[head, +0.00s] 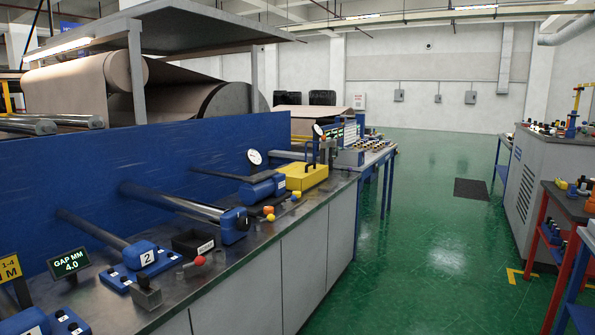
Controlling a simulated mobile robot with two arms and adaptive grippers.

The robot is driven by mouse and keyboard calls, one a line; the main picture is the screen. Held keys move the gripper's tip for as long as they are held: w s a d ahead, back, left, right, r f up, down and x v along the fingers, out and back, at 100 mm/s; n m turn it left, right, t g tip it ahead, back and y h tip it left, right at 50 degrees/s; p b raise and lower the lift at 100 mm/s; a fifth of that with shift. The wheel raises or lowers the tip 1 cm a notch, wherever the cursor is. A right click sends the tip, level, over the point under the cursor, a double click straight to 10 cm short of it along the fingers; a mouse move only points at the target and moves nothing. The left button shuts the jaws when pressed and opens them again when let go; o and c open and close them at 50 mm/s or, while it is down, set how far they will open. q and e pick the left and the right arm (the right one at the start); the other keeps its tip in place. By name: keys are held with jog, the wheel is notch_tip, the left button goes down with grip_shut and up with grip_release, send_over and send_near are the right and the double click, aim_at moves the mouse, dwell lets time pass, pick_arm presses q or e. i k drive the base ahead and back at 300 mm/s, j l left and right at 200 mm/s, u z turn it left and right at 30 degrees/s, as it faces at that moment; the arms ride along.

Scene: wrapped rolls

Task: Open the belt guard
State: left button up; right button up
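No part in the head view is labelled as the belt guard. A yellow box-shaped cover (303,177) with a dark upright handle sits on the far part of the steel bench (250,247), and I cannot tell for certain whether it is the guard. The cover rests flat on the bench and looks closed. Neither of my grippers shows in this view.
Blue blocks with long bars, one marked 2 (147,257), stand along the bench before a blue panel (120,185). A small dark tray (192,243) and a green GAP MM display (69,263) are nearer.

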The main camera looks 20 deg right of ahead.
aim_at(300, 176)
jog(key=i+l+z, duration=0.45)
jog(key=i+z, duration=0.65)
jog(key=i, duration=1.45)
